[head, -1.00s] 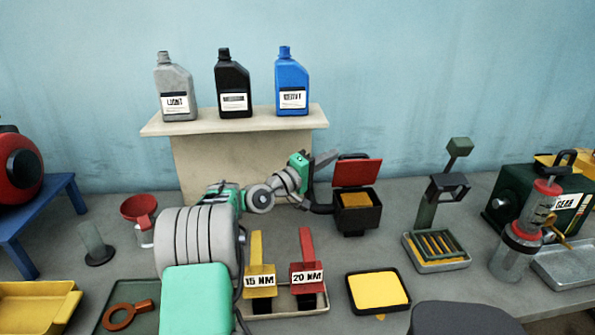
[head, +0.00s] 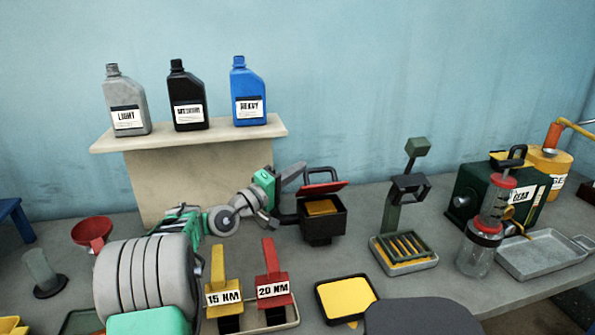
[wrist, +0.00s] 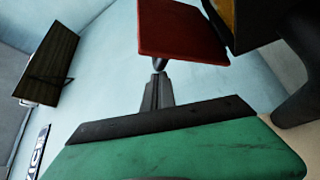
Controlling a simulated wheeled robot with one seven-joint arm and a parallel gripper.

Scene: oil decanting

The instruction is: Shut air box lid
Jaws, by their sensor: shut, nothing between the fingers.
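The air box (head: 322,222) is a black box on the bench, right of my arm in the head view, with a yellow filter (head: 321,207) inside. Its red lid (head: 323,187) is partly open, tilted over the box's back part, with a black handle loop behind it. My gripper (head: 302,168) is shut and empty, at the lid's left side. In the wrist view, the tips of my gripper (wrist: 160,66) are close to the edge of the red lid (wrist: 180,32); I cannot tell whether they touch. A yellow strip of the filter shows at the top right there.
A shelf (head: 190,135) with grey, black and blue oil bottles stands behind my arm. Yellow 15 NM (head: 223,297) and red 20 NM (head: 272,289) tools stand in front. A yellow pad (head: 346,297) lies before the box; a filter rack (head: 404,252) stands right of it.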

